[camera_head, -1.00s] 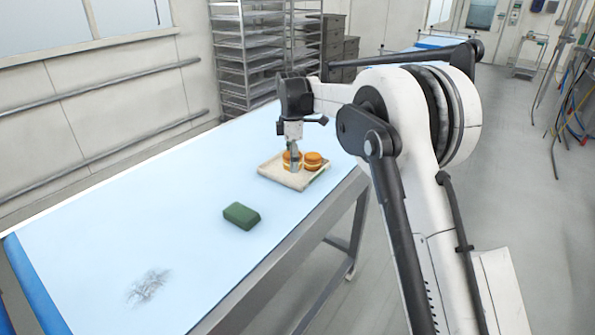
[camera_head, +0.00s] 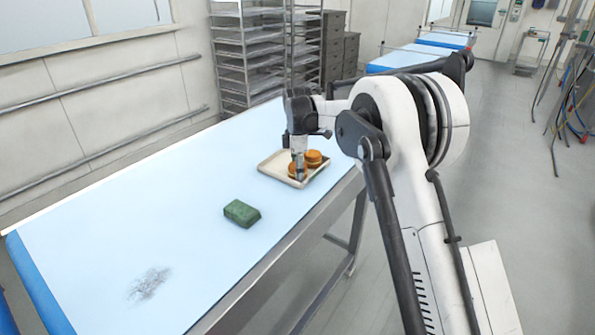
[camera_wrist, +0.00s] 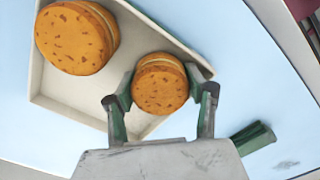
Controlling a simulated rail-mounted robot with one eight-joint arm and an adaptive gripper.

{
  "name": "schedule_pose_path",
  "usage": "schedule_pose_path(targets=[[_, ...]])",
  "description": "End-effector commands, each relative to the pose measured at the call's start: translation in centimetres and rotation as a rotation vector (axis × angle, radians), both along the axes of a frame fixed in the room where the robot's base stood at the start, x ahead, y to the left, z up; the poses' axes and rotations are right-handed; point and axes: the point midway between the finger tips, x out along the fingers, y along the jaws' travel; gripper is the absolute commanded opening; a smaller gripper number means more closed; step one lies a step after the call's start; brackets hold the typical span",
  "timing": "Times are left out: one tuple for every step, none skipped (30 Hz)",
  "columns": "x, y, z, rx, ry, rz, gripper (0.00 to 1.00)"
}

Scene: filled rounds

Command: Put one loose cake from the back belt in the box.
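A shallow cream tray-like box (camera_head: 267,171) lies on the pale blue belt. Two round orange-brown cakes are at it. One cake (camera_head: 314,157) sits at its far right side in the head view; it appears at upper left in the wrist view (camera_wrist: 72,38). My gripper (camera_wrist: 160,85) points down over the tray's near side, also in the head view (camera_head: 299,178). Its fingers are on both sides of the second cake (camera_wrist: 160,83) and seem to touch it. This cake is low over or on the tray floor, near a corner; the exact contact underneath is hidden.
A green block (camera_head: 241,213) lies on the blue belt (camera_head: 140,240), nearer than the tray. A grey scuffed patch (camera_head: 149,284) is further left. Racks (camera_head: 248,60) stand behind the belt. Other blue belts (camera_head: 405,60) are at the back right. Most of the near belt is clear.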

Motion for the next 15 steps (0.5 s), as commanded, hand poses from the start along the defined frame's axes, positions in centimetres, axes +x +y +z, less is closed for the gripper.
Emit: schedule_pose_path(targets=[[0.0,0.0,0.0,0.000,0.000,0.000,0.56],[0.0,0.0,0.0,0.000,0.000,0.000,0.56],[0.0,0.0,0.0,0.000,0.000,0.000,0.56],[0.0,0.0,0.0,0.000,0.000,0.000,0.56],[0.0,0.0,0.0,0.000,0.000,0.000,0.56],[0.0,0.0,0.0,0.000,0.000,0.000,0.56],[0.0,0.0,0.0,0.000,0.000,0.000,0.56],[0.0,0.0,0.1,0.000,0.000,0.000,0.56],[0.0,0.0,0.1,0.000,0.000,0.000,0.56],[0.0,0.0,0.2,0.000,0.000,0.000,0.56],[0.0,0.0,0.3,0.000,0.000,0.000,0.56],[0.0,0.0,0.5,0.000,0.000,0.000,0.56],[0.0,0.0,0.8,0.000,0.000,0.000,0.56],[0.0,0.0,1.1,0.000,0.000,0.000,0.56],[0.0,0.0,1.6,0.000,0.000,0.000,0.56]])
